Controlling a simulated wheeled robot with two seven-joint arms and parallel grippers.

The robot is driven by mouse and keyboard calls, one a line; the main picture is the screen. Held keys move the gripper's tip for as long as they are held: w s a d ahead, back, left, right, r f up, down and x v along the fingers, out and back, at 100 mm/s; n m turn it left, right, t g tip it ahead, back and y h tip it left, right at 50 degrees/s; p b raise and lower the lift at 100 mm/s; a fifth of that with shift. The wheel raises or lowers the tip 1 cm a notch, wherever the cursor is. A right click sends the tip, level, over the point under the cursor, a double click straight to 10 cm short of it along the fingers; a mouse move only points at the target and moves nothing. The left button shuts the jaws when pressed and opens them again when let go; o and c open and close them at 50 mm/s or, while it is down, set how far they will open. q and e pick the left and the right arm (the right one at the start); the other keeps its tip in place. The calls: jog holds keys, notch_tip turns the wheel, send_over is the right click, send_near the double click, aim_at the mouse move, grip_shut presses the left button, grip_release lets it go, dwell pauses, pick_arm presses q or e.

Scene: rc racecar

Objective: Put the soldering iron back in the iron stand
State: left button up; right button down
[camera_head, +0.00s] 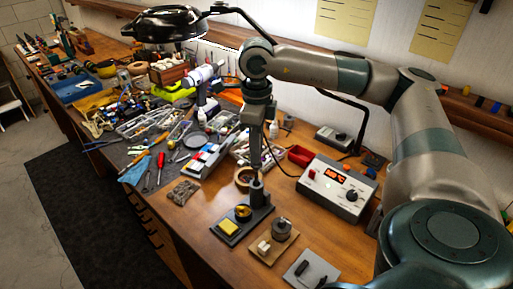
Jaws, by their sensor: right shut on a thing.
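My right arm comes in from the right, and my right gripper (256,168) points down, shut on the soldering iron. The iron is largely hidden by the fingers, and its tip cannot be made out. The gripper is directly over the dark upright holder (258,195) of the iron stand. The iron stand's dark base (226,240) lies on the wooden bench and carries a yellow sponge and a round brass-coloured cup. I cannot tell whether the iron is inside the holder or just above it. My left gripper is not in view.
The soldering station (336,187) with a lit red display stands right of the stand. A small wooden block with a spool (281,230) and a grey plate (311,270) lie in front. Cluttered tools and a black lamp (165,22) are farther back left.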

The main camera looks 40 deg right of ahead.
aim_at(257, 166)
jog(key=shift+f+b, duration=2.95)
jog(key=shift+f, duration=0.45)
jog(key=c, duration=1.2)
grip_release()
jog(key=shift+o, duration=0.2)
jog(key=shift+r, duration=0.15)
jog(key=shift+r+p, duration=2.65)
jog(key=shift+r, duration=1.75)
